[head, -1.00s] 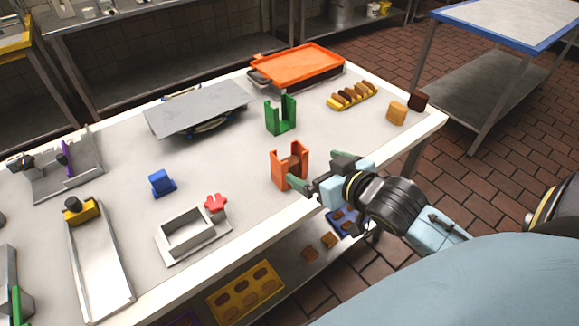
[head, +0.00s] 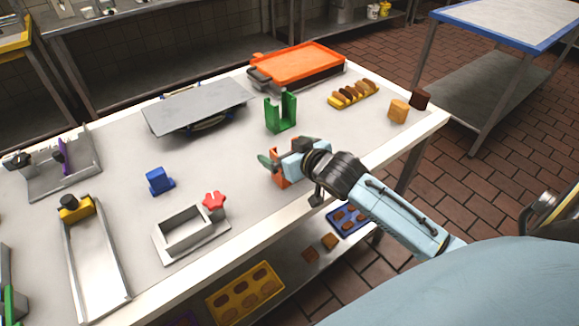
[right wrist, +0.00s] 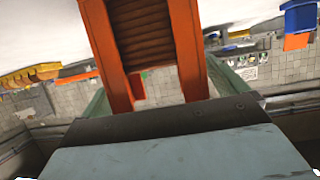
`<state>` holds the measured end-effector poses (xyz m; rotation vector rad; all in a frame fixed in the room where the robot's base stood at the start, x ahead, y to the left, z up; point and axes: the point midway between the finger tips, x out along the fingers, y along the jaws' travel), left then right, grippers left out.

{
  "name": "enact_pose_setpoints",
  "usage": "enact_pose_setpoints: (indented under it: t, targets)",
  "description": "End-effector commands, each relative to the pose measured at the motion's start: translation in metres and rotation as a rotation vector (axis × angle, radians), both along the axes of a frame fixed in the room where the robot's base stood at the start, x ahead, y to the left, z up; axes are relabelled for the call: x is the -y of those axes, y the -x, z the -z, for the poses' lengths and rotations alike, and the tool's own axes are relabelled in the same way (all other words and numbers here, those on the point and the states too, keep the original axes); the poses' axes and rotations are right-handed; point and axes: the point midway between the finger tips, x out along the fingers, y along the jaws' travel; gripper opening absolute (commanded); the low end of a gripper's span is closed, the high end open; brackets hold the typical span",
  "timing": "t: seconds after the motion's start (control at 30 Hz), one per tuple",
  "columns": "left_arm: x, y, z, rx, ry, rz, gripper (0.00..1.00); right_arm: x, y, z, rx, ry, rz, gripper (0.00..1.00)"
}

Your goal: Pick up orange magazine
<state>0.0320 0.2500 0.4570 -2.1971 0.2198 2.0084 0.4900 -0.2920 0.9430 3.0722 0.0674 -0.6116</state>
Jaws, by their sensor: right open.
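The orange magazine (head: 282,181) stands upright on the white table near its front edge, partly hidden by my right gripper in the head view. In the right wrist view the orange magazine (right wrist: 186,45) shows two orange side walls with a brown ribbed stack between them. My right gripper (head: 277,165) is at the magazine, with its jaws open. In the right wrist view its greenish fingers lie on either side of the magazine; whether they touch it I cannot tell. My left gripper is not in view.
A green magazine (head: 281,113) stands just behind. A metal plate (head: 197,103) on a stand, an orange-topped tray (head: 298,65), a blue block (head: 159,181) and a metal frame (head: 190,238) with a red knob stand around. The table front edge is close.

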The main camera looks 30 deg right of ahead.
Motion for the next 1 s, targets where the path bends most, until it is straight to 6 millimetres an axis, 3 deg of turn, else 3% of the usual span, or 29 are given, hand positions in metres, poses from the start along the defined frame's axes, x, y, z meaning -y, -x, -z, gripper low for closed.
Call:
enact_pose_setpoints:
  t: [0.27,0.7,1.0]
  targets:
    - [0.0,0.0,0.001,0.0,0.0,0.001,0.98,0.0,-0.005,0.002,-0.001,0.0,0.0,0.98]
    - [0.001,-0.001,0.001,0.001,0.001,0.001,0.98,0.0,-0.005,0.001,0.002,0.0,0.0,0.46]
    - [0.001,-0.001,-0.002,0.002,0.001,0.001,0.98,0.0,-0.005,-0.009,0.005,0.001,0.0,0.46]
